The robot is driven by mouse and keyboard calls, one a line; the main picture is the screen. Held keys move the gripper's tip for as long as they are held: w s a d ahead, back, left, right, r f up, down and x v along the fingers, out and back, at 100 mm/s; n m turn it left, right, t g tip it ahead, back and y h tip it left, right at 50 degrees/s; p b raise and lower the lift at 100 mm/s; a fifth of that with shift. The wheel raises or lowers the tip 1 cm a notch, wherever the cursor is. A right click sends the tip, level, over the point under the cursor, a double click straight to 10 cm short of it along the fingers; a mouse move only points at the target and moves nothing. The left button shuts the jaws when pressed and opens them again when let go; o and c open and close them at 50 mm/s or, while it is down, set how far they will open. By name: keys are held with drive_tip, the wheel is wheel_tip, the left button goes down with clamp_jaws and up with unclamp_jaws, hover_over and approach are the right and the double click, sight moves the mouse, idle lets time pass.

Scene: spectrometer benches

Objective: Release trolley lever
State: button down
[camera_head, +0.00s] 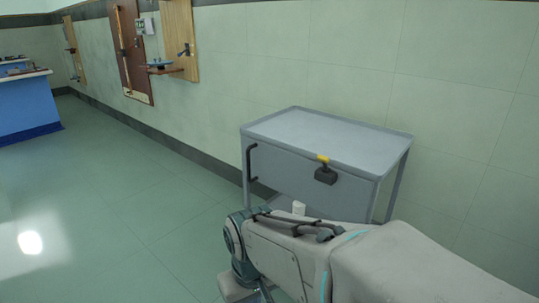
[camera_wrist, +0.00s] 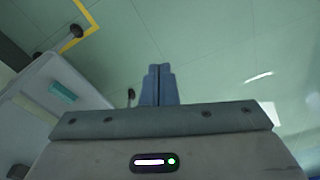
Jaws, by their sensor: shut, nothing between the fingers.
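A grey trolley (camera_head: 330,138) stands against the tiled wall in the head view. On its front panel, near the right, is a black lever mount (camera_head: 325,175) with a yellow-topped lever (camera_head: 323,158) that sticks up to about the rim. A black upright handle (camera_head: 250,163) is at the panel's left end. My arm crosses in front of the trolley's lower part and hides much of it. My gripper (camera_wrist: 159,69) shows in the wrist view with its two blue-grey fingers together and nothing between them. It is apart from the lever, which I cannot make out in the wrist view.
The green floor (camera_head: 100,190) is clear to the left of the trolley. A blue bench (camera_head: 28,105) stands at the far left. Wooden panels (camera_head: 180,40) with fittings hang on the wall. The wrist view shows a yellow floor line (camera_wrist: 85,32) at upper left.

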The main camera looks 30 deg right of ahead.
drive_tip(key=shift+w+a, duration=0.1)
drive_tip(key=shift+w, duration=0.1)
drive_tip(key=w+d+f+n+g+h+b, duration=0.1)
drive_tip(key=w+d+n+g+h, duration=0.2)
drive_tip(key=d+h, duration=0.6)
drive_tip(key=w+d+f+n+g+h, duration=0.15)
drive_tip(key=d+n+g+h, duration=0.25)
drive_tip(key=d, duration=0.9)
drive_tip(key=w+d+r+n+t+h, duration=0.1)
drive_tip(key=w+r+n+t+h, duration=0.1)
drive_tip(key=w+n+t+h, duration=0.7)
drive_tip(key=w+n+t, duration=0.6)
drive_tip(key=w, duration=0.2)
drive_tip(key=shift+w, duration=0.3)
